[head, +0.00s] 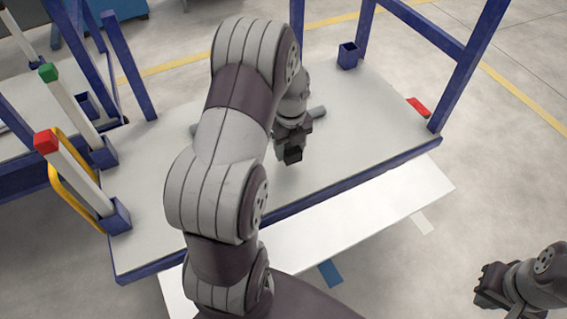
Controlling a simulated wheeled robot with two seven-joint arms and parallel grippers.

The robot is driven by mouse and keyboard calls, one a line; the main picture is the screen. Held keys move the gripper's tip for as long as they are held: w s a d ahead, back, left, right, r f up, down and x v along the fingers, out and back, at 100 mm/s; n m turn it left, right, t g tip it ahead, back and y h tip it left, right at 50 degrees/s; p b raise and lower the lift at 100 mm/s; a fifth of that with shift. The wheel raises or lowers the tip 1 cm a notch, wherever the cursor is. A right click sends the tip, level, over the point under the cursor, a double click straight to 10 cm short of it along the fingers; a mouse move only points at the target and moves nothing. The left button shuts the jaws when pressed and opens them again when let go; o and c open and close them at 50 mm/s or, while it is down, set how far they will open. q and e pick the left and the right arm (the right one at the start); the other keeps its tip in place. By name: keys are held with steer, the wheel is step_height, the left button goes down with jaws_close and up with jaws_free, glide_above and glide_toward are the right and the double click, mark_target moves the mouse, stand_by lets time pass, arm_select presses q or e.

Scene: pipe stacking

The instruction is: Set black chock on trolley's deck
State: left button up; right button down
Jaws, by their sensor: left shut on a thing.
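The trolley's light grey deck (350,135) has a blue frame and fills the middle of the head view. My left gripper (292,141) is over the deck, pointing down, shut on the black chock (293,155). The chock is a small dark block at the fingertips; I cannot tell whether it touches the deck. My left arm hides part of the deck. My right gripper (488,287) is at the lower right, off the trolley and over the floor; its jaw opening is unclear.
A grey bar (318,113) shows beside my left gripper, mostly hidden by the arm. Posts with a red cap (44,143) and a green cap (48,72) stand at the left. A red piece (418,107) is at the deck's right edge. The deck's right part is largely clear.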

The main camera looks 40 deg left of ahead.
mark_target(284, 164)
arm_select(q)
steer(key=shift+a+f, duration=0.75)
steer(key=shift+a, duration=0.25)
step_height(284, 164, down, 4)
steer(key=b, duration=0.3)
steer(key=shift+r, duration=0.2)
steer(key=shift+f, duration=0.2)
steer(key=o, duration=1.1)
